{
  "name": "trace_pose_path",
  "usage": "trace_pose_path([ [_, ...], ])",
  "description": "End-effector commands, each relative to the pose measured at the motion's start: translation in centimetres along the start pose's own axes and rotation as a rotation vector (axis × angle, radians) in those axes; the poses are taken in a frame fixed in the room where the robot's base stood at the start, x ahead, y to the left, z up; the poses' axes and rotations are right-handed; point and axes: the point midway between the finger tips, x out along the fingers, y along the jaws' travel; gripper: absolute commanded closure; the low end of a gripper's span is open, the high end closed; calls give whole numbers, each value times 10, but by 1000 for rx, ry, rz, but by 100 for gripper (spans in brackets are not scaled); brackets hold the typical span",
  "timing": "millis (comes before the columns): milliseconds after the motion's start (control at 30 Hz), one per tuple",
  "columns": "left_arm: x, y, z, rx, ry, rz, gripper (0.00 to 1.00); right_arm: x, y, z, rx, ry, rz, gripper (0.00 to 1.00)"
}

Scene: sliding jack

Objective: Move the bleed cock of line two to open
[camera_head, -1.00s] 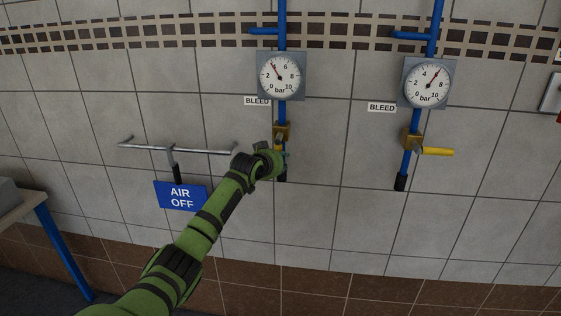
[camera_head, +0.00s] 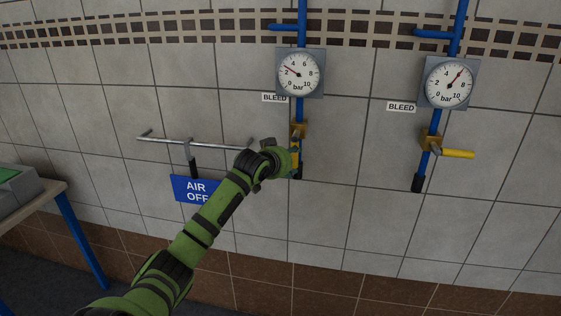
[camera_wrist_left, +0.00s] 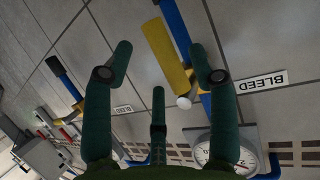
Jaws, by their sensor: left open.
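Two blue pipes each carry a bleed cock with a yellow handle. On the left pipe the yellow handle (camera_head: 295,158) hangs down nearly along the pipe below its brass body (camera_head: 299,130). On the right pipe the yellow handle (camera_head: 458,154) points right, across the pipe. My left gripper (camera_head: 287,160) is at the left cock, partly covering its handle. In the left wrist view, this yellow handle (camera_wrist_left: 168,58) lies between the spread fingers of my open gripper (camera_wrist_left: 160,62), at a slight angle to the pipe. Contact cannot be told. My right gripper is not in view.
The left gauge (camera_head: 299,73) reads roughly 2 to 3 bar, the right gauge (camera_head: 449,82) about 7. BLEED labels (camera_head: 401,107) sit beside the pipes. A metal bar handle (camera_head: 190,142) and AIR OFF sign (camera_head: 190,188) are left. A table (camera_head: 50,196) stands far left.

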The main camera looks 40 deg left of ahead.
Motion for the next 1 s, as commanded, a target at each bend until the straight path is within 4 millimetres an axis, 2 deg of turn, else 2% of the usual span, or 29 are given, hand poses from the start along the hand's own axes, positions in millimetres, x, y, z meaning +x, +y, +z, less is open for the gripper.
trace_pose_path([
  [200, -39, 0, 0, 4, 0, -1, 42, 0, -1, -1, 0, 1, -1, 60],
  [400, -61, -1, 0, 2, -1, -1, 42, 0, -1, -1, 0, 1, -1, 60],
  [567, -67, -1, 0, 2, 0, -1, 42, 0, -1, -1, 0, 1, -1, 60],
  [1000, -67, -1, 0, 1, 0, -1, 42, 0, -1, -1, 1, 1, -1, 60],
])
